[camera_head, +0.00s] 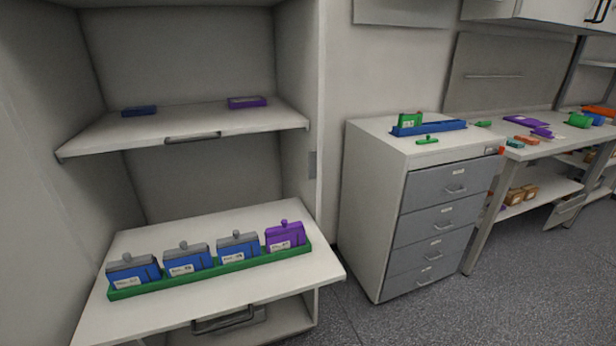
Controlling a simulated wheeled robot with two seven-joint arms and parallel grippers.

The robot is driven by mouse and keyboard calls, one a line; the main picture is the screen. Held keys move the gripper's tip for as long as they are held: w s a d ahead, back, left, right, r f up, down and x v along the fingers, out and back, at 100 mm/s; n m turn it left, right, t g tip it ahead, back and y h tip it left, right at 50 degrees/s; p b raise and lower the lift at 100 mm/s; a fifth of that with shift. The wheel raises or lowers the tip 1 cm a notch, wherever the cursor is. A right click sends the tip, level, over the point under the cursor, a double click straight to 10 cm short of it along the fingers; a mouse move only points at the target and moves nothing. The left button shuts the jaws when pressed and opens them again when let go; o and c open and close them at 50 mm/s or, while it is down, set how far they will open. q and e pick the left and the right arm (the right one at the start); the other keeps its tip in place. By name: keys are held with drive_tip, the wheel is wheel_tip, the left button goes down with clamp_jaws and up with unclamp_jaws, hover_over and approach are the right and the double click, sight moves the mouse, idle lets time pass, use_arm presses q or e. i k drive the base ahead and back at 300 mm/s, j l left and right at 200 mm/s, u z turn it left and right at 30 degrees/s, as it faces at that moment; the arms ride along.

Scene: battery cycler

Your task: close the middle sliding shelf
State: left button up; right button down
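An open cabinet on the left has sliding shelves. Which one is the middle shelf cannot be told for certain. Neither gripper is in view.
A grey drawer cabinet (362,205) stands right of the shelves, with a blue tray (429,128) and green pieces on top. A workbench (540,149) with coloured parts is farther right. The floor (420,320) in front of the drawers is clear.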

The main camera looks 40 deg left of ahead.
sight(110, 317)
drive_tip(key=u, duration=1.6)
